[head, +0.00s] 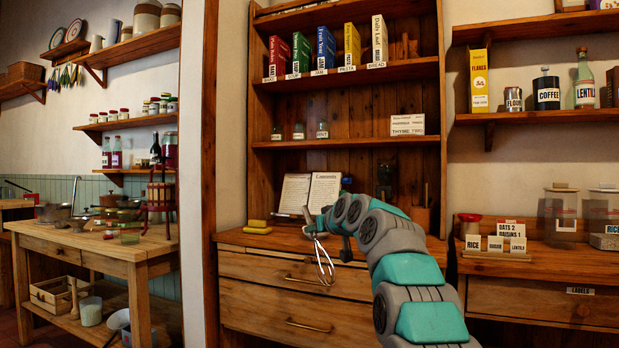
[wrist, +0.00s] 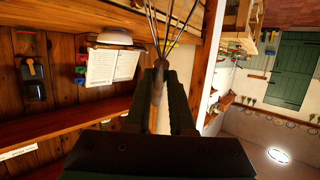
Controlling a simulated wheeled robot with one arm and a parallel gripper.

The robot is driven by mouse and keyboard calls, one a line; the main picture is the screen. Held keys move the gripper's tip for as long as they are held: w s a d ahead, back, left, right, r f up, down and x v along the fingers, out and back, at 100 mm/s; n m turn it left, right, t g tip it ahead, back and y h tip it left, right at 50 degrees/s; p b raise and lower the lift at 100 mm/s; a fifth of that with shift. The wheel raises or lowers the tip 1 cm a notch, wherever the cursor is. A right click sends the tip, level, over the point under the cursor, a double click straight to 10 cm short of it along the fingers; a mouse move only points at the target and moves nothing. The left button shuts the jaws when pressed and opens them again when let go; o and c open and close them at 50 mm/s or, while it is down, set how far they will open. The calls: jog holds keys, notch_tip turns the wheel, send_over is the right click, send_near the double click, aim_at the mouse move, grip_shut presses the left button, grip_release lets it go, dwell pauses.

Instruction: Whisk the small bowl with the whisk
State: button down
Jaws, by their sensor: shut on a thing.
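My gripper (head: 314,226) is in front of the middle cabinet. It is shut on the handle of a whisk, whose wire loops (head: 325,262) hang down in front of the drawers. In the wrist view my gripper (wrist: 160,76) holds the whisk (wrist: 168,28) with its wires pointing to the top of the picture. A pale, shallow bowl-like thing (wrist: 112,39) shows there beside an open book, apart from the whisk. I cannot make out this bowl in the head view, where my arm and gripper cover part of the counter. Its inside is not visible.
The open book (head: 310,192) stands at the back of the wooden counter (head: 283,240). Yellow sponges (head: 257,227) lie at the counter's left. Cartons and small jars fill the shelves above. A wooden upright (head: 209,150) stands at left, with a work table (head: 95,240) beyond it.

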notch_tip(320, 180, up, 7)
jog(key=s+a+n+y, duration=0.1)
jog(key=s+y, duration=0.1)
jog(key=shift+s+a+t, duration=0.3)
jog(key=shift+s+a, duration=0.1)
jog(key=shift+r, duration=0.1)
